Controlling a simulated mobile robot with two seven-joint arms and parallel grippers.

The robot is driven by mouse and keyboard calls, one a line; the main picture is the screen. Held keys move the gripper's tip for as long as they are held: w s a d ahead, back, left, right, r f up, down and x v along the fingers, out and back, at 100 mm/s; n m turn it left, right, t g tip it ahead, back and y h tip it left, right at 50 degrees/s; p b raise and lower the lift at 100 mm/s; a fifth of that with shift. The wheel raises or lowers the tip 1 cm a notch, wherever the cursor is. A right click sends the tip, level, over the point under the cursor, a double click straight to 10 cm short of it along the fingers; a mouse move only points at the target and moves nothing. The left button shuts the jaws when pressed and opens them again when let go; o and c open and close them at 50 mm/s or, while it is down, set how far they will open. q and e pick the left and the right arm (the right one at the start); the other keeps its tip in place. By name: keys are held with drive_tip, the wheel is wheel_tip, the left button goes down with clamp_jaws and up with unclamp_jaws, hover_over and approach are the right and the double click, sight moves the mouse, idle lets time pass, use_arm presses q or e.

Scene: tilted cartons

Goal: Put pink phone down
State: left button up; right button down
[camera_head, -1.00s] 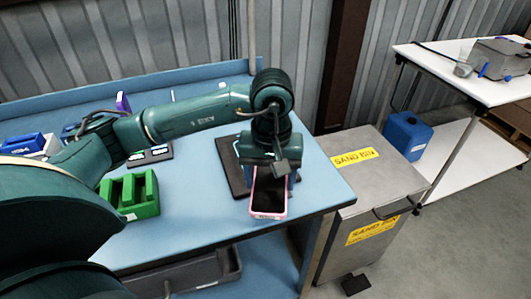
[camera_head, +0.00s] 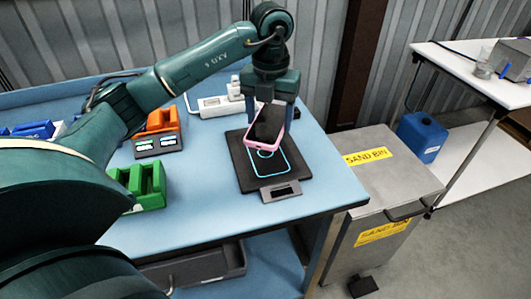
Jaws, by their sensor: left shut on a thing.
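The pink phone (camera_head: 265,127) has a pink rim and a dark screen. My left gripper (camera_head: 270,112) is shut on it from above, with a finger at each side. The phone is tilted and appears to be over the black pad (camera_head: 248,168), which has a glowing cyan outline and a small grey display at its front. I cannot tell for sure whether the phone's lower end touches the pad. My right gripper does not show.
A green holder (camera_head: 150,188), an orange holder (camera_head: 162,121) with displays and a white device (camera_head: 215,104) stand on the blue table (camera_head: 215,212). The front right of the table is clear. A grey sand bin (camera_head: 375,180) stands right of the table.

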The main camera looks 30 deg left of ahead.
sight(265, 117)
use_arm(q)
drive_tip(key=n, duration=0.2)
drive_tip(key=a+n, duration=0.1)
drive_tip(key=n, duration=0.1)
drive_tip(key=w+r+n, duration=0.1)
drive_tip(key=n, duration=0.1)
drive_tip(key=shift+a, duration=0.25)
drive_tip(key=shift+f+n, duration=0.3)
drive_tip(key=shift+f, duration=0.1)
wheel_tip(265, 117, down, 9)
drive_tip(key=shift+f+p, duration=0.1)
drive_tip(key=shift+p, duration=0.25)
drive_tip(key=shift+f, duration=0.1)
drive_tip(key=o, duration=1.2)
wheel_tip(265, 117, up, 12)
drive_tip(key=shift+r+b, duration=0.15)
drive_tip(key=shift+b, duration=0.4)
